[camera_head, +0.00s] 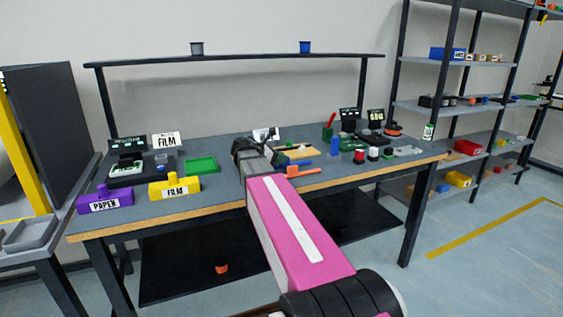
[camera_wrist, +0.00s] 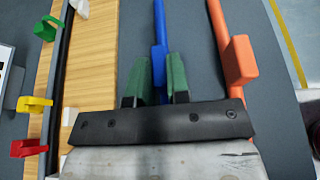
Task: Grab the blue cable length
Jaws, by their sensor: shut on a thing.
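The blue cable length (camera_wrist: 159,58) is a thin blue strip with a thicker block on it. It runs up from between the green fingers of my gripper (camera_wrist: 156,82) in the wrist view. The fingers are closed around its lower part, which is partly hidden by the gripper body. In the head view my gripper (camera_head: 250,152) is low over the middle of the workbench, and its fingertips are hard to make out. A similar orange length (camera_wrist: 240,60) lies to the right of the blue one, apart from the fingers; it also shows in the head view (camera_head: 305,171).
A wooden board (camera_wrist: 92,60) lies left of the fingers, with green (camera_wrist: 46,28), yellow (camera_wrist: 34,104) and red (camera_wrist: 28,148) clips beyond. Yellow (camera_head: 174,188) and purple (camera_head: 105,200) labelled blocks and a green tray (camera_head: 201,165) stand left on the workbench (camera_head: 222,190).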

